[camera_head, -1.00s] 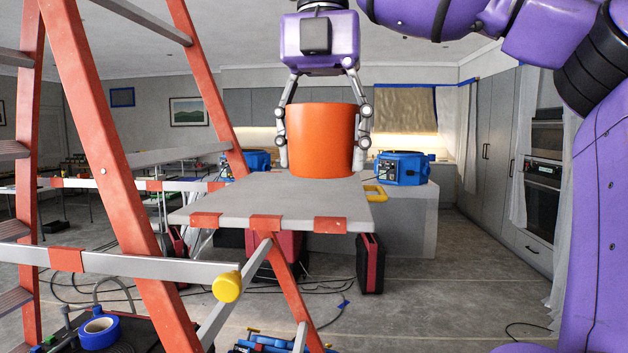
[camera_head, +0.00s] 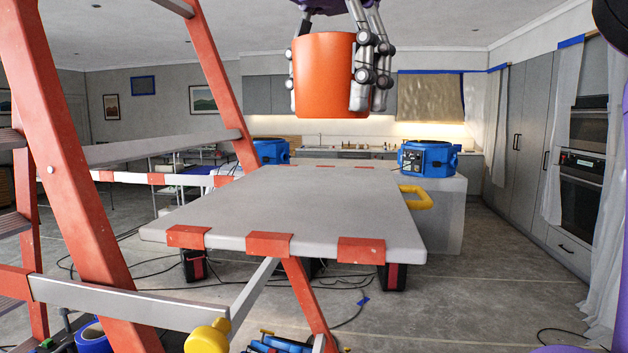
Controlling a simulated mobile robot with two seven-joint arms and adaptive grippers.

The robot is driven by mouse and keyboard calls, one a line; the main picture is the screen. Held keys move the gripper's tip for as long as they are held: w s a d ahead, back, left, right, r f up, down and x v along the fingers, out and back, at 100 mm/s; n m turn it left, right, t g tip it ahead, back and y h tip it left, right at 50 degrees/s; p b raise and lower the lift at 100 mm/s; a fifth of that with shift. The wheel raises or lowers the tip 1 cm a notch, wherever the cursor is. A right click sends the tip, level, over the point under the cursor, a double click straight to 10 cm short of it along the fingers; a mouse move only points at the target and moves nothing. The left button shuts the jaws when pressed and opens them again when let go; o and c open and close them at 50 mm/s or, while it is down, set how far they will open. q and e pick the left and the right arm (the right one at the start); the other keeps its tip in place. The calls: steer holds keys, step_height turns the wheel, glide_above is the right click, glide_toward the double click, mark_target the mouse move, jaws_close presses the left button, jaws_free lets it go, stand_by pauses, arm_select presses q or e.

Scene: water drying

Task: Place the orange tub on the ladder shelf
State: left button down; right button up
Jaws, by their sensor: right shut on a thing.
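The orange tub (camera_head: 322,75) hangs upright in the upper middle of the head view, above the far part of the grey ladder shelf (camera_head: 285,213). A clear gap shows between the tub's bottom and the shelf in the picture. My right gripper (camera_head: 362,90) is shut on the tub, with grey fingers at its right side and a left finger mostly hidden behind the tub. The shelf is flat and bare, with orange brackets on its near edge, and is joined to the orange stepladder (camera_head: 80,190). My left gripper is not in view.
Blue machines (camera_head: 428,158) stand beyond the shelf, one to the right and one to the left. A yellow handle (camera_head: 417,197) sticks out at the shelf's right edge. A yellow knob (camera_head: 207,338) is at the ladder's lower brace. Cables lie on the floor.

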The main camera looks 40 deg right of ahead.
steer(key=b, duration=0.2)
glide_above(318, 193)
steer(key=s+a, duration=0.1)
steer(key=s, duration=0.1)
steer(key=f, duration=0.5)
steer(key=shift+w+f, duration=0.35)
steer(key=shift+f, duration=0.05)
steer(key=shift+w+d+f, duration=0.2)
steer(key=shift+d+f, duration=0.05)
steer(key=shift+f, duration=0.2)
steer(key=f, duration=0.2)
steer(key=w+f, duration=0.1)
steer(key=shift+w+d+f, duration=0.1)
steer(key=shift+d+f, duration=0.25)
steer(key=shift+f, duration=0.35)
steer(key=o, duration=1.2)
steer(key=shift+f, duration=0.15)
steer(key=shift+c, duration=0.2)
